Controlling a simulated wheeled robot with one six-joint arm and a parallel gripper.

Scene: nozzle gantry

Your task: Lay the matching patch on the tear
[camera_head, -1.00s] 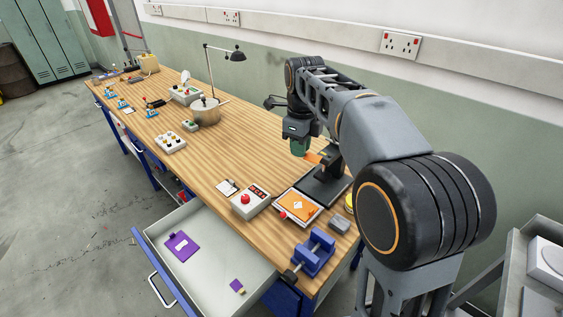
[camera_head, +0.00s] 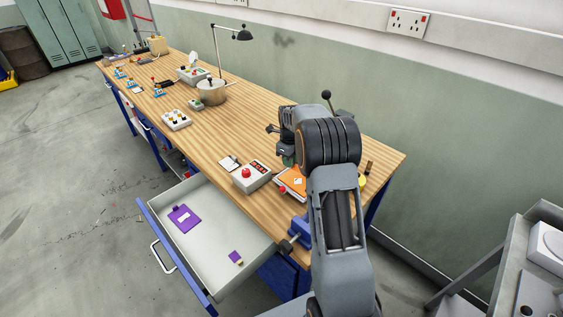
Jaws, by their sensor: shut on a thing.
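My gripper (camera_head: 287,160) is over the right part of the bench, mostly hidden behind my own arm. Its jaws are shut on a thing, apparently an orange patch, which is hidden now. An orange sheet (camera_head: 290,184) with a pale mark, perhaps the tear, lies on the bench below the gripper, partly covered by my arm. In the open drawer, a purple sheet (camera_head: 179,221) with a white mark lies flat. A small purple patch (camera_head: 234,255) with a pale knob lies nearer the drawer's front right.
A blue vise (camera_head: 299,230) is at the bench edge. The open drawer (camera_head: 185,268) juts out. A pot (camera_head: 212,92) and lamp (camera_head: 243,34) stand farther back. The middle of the bench is clear.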

